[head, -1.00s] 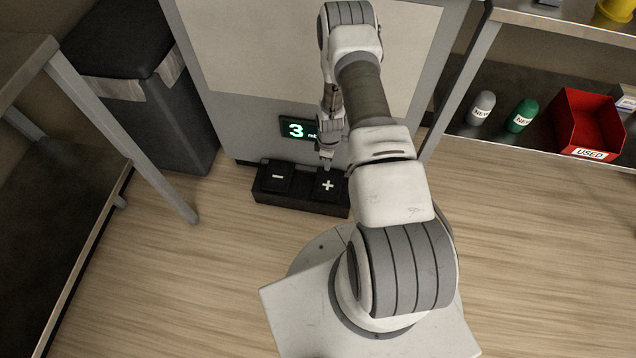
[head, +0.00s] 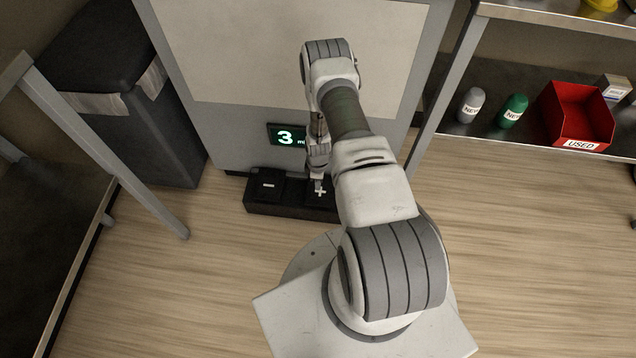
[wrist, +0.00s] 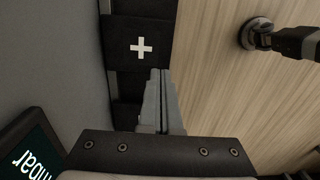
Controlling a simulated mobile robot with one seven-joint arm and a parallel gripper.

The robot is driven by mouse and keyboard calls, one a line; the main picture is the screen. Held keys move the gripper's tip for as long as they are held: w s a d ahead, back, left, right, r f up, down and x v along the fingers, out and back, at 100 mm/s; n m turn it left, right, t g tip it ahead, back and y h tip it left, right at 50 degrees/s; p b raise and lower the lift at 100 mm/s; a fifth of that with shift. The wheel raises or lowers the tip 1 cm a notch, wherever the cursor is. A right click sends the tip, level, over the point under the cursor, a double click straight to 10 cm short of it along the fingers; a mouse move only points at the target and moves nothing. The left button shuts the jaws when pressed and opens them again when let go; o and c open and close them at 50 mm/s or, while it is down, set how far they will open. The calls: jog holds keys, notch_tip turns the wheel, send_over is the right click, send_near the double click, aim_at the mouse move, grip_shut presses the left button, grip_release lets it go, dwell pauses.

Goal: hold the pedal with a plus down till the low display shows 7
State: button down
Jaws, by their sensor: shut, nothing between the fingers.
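The pedal with a plus (head: 321,193) is black with a white plus, at the right of a low black block on the floor; it also shows in the wrist view (wrist: 141,30). The minus pedal (head: 268,184) is to its left. My gripper (head: 318,186) points down over the plus pedal and partly hides it. In the wrist view my shut, empty fingers (wrist: 160,78) overlap the pedal's lower right edge; I cannot tell whether they touch it. The low display (head: 287,137) shows a green-white 3. Its corner, with "mbar", shows in the wrist view (wrist: 27,152).
The grey cabinet (head: 200,130) stands behind the pedals. A dark bin (head: 140,130) and a table leg (head: 110,160) are at left. At right a shelf holds a red USED box (head: 577,115), a grey bottle (head: 471,105) and a green bottle (head: 513,111). Wooden floor lies open around.

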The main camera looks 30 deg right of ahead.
aim_at(318, 200)
notch_tip(318, 200, down, 10)
jog(key=b, duration=0.3)
jog(key=shift+r+b, duration=0.2)
jog(key=shift+b, duration=0.15)
